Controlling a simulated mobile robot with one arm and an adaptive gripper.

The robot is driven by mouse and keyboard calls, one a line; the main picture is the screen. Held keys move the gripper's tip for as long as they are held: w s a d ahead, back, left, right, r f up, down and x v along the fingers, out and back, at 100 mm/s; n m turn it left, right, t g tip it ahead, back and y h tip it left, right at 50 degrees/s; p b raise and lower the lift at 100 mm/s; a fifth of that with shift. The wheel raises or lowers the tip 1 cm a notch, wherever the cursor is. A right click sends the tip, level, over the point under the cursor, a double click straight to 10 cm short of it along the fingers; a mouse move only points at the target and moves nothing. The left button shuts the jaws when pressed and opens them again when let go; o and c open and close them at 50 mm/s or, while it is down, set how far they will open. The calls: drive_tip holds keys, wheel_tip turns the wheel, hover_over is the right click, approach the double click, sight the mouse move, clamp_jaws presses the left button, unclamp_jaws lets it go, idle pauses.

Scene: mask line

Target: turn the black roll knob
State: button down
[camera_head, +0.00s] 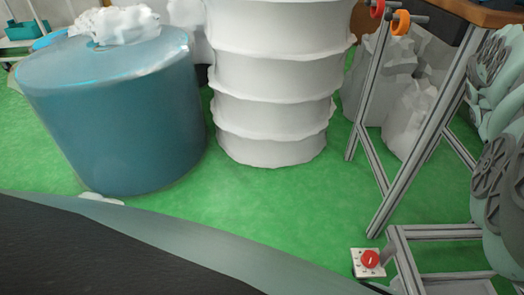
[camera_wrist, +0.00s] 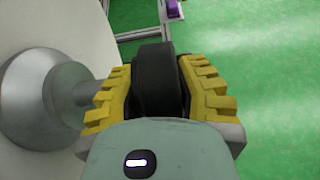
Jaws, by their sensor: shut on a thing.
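The black roll knob (camera_wrist: 156,70) is in the middle of the wrist view. My gripper (camera_wrist: 160,92) has its yellow ridged fingers on the left and right sides of the knob and is shut on it. A grey round hub (camera_wrist: 45,100) with a short shaft is at the left of the wrist view, pointing toward the knob. The left finger covers where the shaft and the knob would meet. I cannot make out the black knob or my gripper in the head view.
In the head view, a large blue roll (camera_head: 115,115) and a white ribbed stack (camera_head: 272,95) stand on the green floor (camera_head: 250,195). A metal frame (camera_head: 375,165) stands at the right. A red button (camera_head: 370,259) sits on a white box beside it.

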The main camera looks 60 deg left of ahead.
drive_tip(key=c, duration=0.7)
unclamp_jaws()
drive_tip(key=shift+s, duration=0.25)
drive_tip(key=shift+c, duration=0.2)
drive_tip(key=shift+w, duration=0.1)
drive_tip(key=p, duration=0.4)
drive_tip(key=shift+r, duration=0.35)
drive_tip(key=t+y+p, duration=0.1)
drive_tip(key=y+p, duration=0.1)
drive_tip(key=p, duration=0.8)
drive_tip(key=shift+a+t, duration=0.1)
drive_tip(key=shift+t, duration=0.2)
drive_tip(key=p, duration=0.2)
drive_tip(key=shift+y+p, duration=0.3)
